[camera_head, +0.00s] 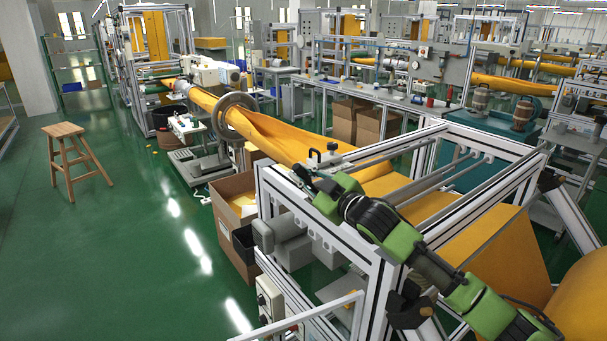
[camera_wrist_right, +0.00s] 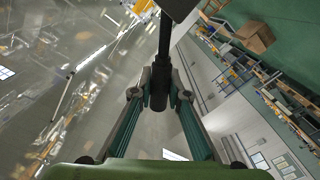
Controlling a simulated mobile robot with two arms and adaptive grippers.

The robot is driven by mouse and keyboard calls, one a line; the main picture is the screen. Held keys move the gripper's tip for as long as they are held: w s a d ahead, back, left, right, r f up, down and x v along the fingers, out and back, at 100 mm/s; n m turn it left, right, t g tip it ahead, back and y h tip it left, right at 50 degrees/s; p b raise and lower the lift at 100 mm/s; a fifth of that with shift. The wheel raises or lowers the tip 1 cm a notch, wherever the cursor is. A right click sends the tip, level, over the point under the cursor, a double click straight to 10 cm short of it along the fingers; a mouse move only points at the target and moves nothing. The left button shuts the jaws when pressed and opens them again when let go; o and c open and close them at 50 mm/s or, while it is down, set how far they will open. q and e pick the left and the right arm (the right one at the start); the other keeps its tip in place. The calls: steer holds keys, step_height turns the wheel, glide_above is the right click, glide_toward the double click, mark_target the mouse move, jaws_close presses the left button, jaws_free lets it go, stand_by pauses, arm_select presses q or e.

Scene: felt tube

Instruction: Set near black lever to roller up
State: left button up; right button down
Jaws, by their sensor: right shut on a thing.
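My right gripper (camera_head: 302,176) is at the upper left corner of the near aluminium frame (camera_head: 377,255), with its green arm reaching in from the lower right. In the right wrist view the two fingers of my right gripper (camera_wrist_right: 158,96) are closed on the black lever (camera_wrist_right: 164,45), around its thick black end. The lever's thin rod runs up to a dark block at the top of that view. In the head view the lever's grip is largely hidden at the fingers. My left gripper is in neither view.
Yellow fabric (camera_head: 285,140) runs from a metal ring (camera_head: 235,115) into the near frame. A cardboard box (camera_head: 233,205) stands beside the frame. A wooden stool (camera_head: 75,160) is at the left on open green floor. Large yellow rolls fill the lower right.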

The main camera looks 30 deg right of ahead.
steer(key=shift+a+f, duration=0.1)
steer(key=shift+f, duration=0.05)
steer(key=c, duration=1.9)
jaws_free()
steer(key=shift+s, duration=0.55)
steer(key=shift+s+d, duration=0.2)
steer(key=shift+s, duration=2.55)
steer(key=shift+s+d, duration=0.2)
steer(key=shift+s, duration=2.5)
